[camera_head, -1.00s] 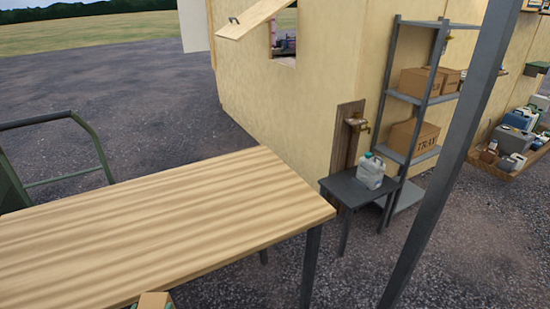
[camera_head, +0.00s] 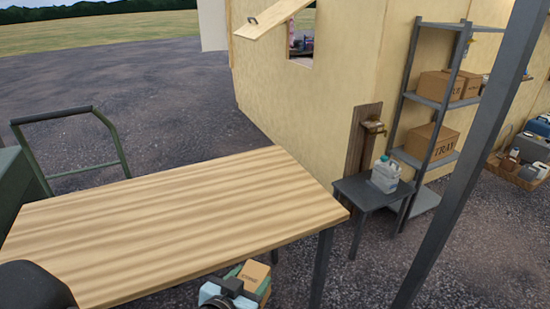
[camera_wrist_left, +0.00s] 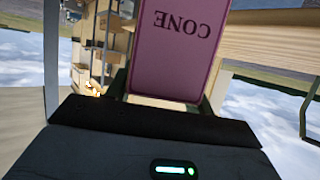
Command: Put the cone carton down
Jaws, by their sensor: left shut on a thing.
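The cone carton (camera_head: 256,274) is at the bottom of the head view, just off the near edge of the wooden table (camera_head: 170,225). Its tan top shows there, and its lower part is cut off by the picture's edge. In the left wrist view the carton (camera_wrist_left: 178,50) shows a purple face with the word CONE upside down. My left gripper (camera_head: 240,285) is shut on the carton; it also shows in the left wrist view (camera_wrist_left: 160,100). The tabletop is bare. My right gripper is not in view.
A small dark side table (camera_head: 370,195) with a clear jug (camera_head: 385,175) stands beyond the table's right end. A grey shelf (camera_head: 435,100) holds boxes. A slanted grey post (camera_head: 465,165) rises at the right. A green rail frame (camera_head: 75,150) stands at the left.

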